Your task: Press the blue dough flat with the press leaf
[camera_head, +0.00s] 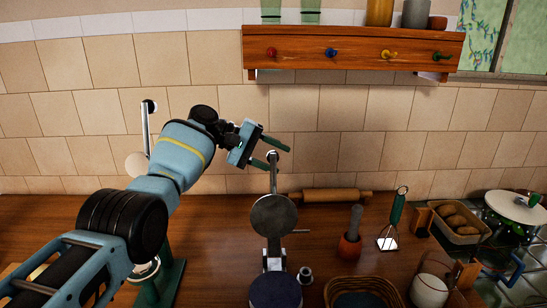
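A metal press stands on the wooden counter, with its round grey press leaf (273,215) raised and tilted up. A thin lever (273,180) rises above the leaf to a small knob. A dark blue disc (275,291), which looks like the blue dough, lies at the front of the press at the bottom edge, partly cut off. My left gripper (278,158) has its two green fingers apart, by the lever's top end; I cannot tell whether they touch it. My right gripper is not in view.
A rolling pin (337,195) lies behind the press. To the right stand a red mortar with pestle (349,246), a green-handled tool (396,212), a wicker basket (338,284) and a box of brown rolls (466,230). A wooden shelf (350,48) hangs on the tiled wall.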

